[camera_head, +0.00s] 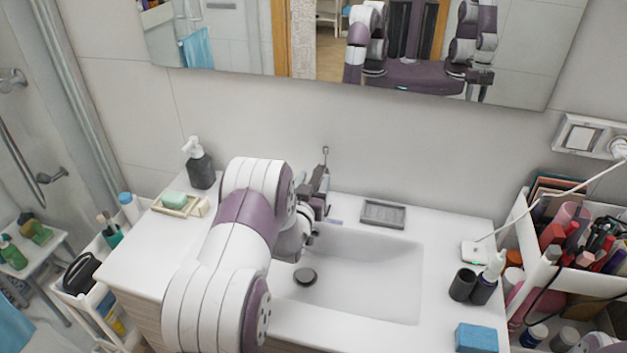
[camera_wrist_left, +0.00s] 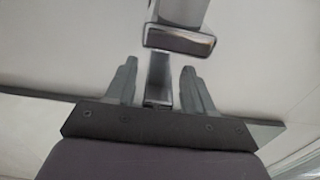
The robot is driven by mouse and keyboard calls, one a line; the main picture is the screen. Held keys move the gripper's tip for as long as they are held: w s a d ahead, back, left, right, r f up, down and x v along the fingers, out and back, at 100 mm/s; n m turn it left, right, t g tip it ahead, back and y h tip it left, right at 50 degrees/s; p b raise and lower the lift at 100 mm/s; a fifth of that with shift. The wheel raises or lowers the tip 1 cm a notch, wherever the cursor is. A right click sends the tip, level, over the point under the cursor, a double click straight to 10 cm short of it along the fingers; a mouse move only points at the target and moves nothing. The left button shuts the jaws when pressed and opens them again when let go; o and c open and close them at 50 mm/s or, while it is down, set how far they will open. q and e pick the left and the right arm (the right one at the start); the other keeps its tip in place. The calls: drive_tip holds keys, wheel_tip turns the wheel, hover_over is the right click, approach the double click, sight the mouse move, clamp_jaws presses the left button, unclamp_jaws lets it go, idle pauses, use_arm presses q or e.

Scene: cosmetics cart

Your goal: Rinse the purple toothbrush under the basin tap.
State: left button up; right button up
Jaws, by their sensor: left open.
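My left gripper (camera_head: 318,190) is at the back rim of the white basin (camera_head: 385,265), at the tap. In the left wrist view its two fingers (camera_wrist_left: 160,88) are apart. The chrome tap (camera_wrist_left: 180,38) rises between and beyond them, with no toothbrush visible there. The tap's upper end (camera_head: 325,153) shows above the gripper in the head view; my arm and gripper hide most of the rest. A small thin bluish-purple sliver (camera_head: 335,222) lies on the rim beside the gripper; I cannot tell whether it is the purple toothbrush. My right gripper is not directly in view.
A grey soap dish (camera_head: 383,214) is right of the tap. A dark soap pump (camera_head: 200,168) and green soap on a tray (camera_head: 180,205) stand left. Dark cups (camera_head: 462,285) and a blue sponge (camera_head: 476,338) are at right. A mirror (camera_head: 420,45) hangs behind.

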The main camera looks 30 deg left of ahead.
use_arm(q)
drive_tip(key=shift+w+d, duration=0.1)
drive_tip(key=shift+w, duration=0.1)
drive_tip(key=shift+f, duration=0.1)
clamp_jaws()
drive_tip(key=shift+w+r+g+h+p, duration=0.1)
drive_tip(key=shift+r+g+h+p, duration=0.2)
drive_tip(key=shift+r+g+p, duration=0.55)
drive_tip(key=shift+p, duration=0.45)
drive_tip(key=shift+f, duration=0.2)
unclamp_jaws()
drive_tip(key=shift+r, duration=0.1)
